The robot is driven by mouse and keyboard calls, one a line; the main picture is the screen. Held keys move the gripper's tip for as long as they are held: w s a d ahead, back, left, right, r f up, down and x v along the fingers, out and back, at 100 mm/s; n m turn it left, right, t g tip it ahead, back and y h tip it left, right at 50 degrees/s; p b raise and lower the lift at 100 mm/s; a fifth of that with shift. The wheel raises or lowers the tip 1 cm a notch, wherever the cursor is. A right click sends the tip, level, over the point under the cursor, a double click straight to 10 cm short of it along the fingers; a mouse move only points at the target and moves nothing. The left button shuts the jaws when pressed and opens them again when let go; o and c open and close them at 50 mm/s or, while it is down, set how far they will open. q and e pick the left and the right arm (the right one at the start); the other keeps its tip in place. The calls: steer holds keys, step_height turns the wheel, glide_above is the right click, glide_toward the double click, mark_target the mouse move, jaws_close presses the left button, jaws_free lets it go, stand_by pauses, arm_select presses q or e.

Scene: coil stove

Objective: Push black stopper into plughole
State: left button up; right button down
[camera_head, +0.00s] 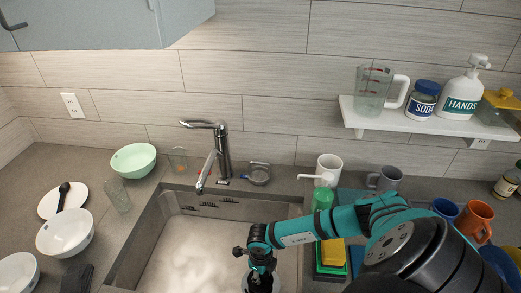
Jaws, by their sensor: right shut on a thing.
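My right gripper (260,276) comes in from the right on its teal and black arm. It points down into the sink (185,245), low in the picture. It is shut on a dark thing at its fingertips, which looks like the black stopper, mostly hidden by the gripper. A pale grey round edge shows around the fingertips and may be the plughole rim. I cannot tell whether the stopper touches the plughole. My left gripper is not in view.
The tap (222,150) stands behind the sink. White bowls (65,234) and a green bowl (133,159) stand on the left counter. A green bottle (323,199), a white mug (328,168) and an orange mug (476,218) stand right. The sink's left part is clear.

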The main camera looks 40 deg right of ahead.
step_height(320, 180, down, 4)
steer(key=shift+s+r, duration=0.1)
steer(key=shift+r, duration=0.15)
steer(key=shift+f, duration=0.45)
steer(key=c, duration=1.1)
jaws_free()
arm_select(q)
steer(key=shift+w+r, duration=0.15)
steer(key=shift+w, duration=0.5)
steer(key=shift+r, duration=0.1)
arm_select(e)
steer(key=shift+r, duration=0.15)
